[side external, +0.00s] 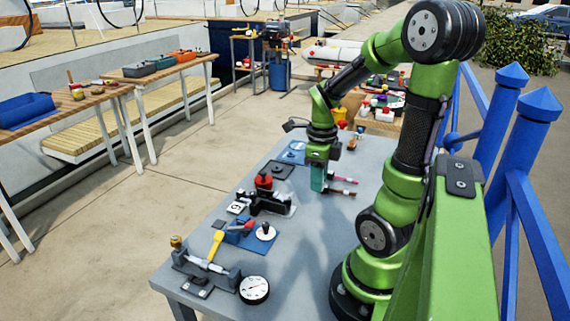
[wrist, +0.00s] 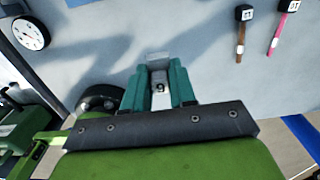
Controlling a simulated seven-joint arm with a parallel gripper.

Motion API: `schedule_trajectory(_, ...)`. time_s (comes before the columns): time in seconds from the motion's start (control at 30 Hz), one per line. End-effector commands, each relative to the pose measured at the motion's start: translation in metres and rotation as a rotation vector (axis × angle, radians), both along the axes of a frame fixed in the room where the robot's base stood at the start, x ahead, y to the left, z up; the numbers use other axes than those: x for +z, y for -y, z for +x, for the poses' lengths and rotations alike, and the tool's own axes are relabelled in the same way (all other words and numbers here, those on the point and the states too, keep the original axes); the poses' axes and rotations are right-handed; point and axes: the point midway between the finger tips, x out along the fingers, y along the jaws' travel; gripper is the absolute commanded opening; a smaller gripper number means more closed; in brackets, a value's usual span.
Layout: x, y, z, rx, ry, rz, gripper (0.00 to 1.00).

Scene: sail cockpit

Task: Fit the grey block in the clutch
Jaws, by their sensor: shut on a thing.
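My gripper (side external: 318,182) hangs above the grey table, beyond the black and red fitting. In the wrist view its teal fingers (wrist: 159,88) are shut on a small grey block (wrist: 158,63), which sticks out past the fingertips. The block cannot be made out in the side view. The clutch is not certain to me; a lever fitting with a yellow handle (side external: 216,243) and a grey body (side external: 207,268) stands at the near left of the table, apart from my gripper.
A black fitting with a red top (side external: 264,183) stands mid-table. Pink-handled (wrist: 282,30) and brown-handled (wrist: 240,40) tools lie near my gripper.

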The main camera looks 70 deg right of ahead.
Motion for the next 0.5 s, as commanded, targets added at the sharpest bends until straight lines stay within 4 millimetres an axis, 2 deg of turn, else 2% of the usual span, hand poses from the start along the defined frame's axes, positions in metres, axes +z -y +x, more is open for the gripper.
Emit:
schedule_trajectory(0.17, -0.016, 0.006, 0.04, 0.043, -0.006, 0.002, 0.0)
schedule_trajectory(0.4, -0.04, 0.015, 0.118, 0.042, -0.004, 0.0, 0.0)
schedule_trajectory(0.5, -0.045, 0.017, 0.142, 0.025, -0.002, 0.0, 0.0)
